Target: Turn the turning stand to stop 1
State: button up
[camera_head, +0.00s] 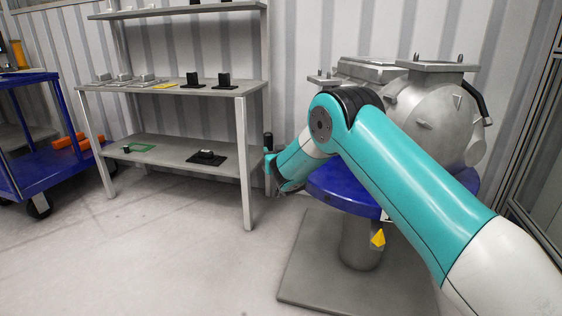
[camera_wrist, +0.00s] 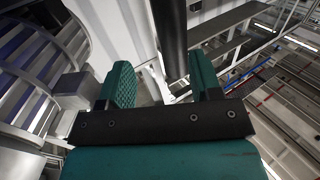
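The turning stand has a round blue top (camera_head: 335,193) on a grey pedestal (camera_head: 360,245) and base plate. A yellow pointer (camera_head: 378,238) hangs below its front rim. A large grey metal drive unit (camera_head: 445,115) sits on top, partly hidden by my arm. My gripper (camera_head: 272,172) is at the left of the blue top. A dark upright handle (camera_head: 268,141) shows just above it. In the wrist view my gripper (camera_wrist: 161,68) has its fingers apart. The black handle (camera_wrist: 170,35) shows between them, nearer the right finger; contact cannot be told. Stop marks are not discernible.
A grey shelf rack (camera_head: 240,92) with small black parts stands left of my gripper, its near leg close by. A blue cart (camera_head: 40,165) stands at far left. The floor in front (camera_head: 150,255) is clear.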

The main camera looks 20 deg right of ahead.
jog(key=s+a, duration=0.1)
jog(key=s, duration=0.7)
jog(key=shift+a, duration=0.15)
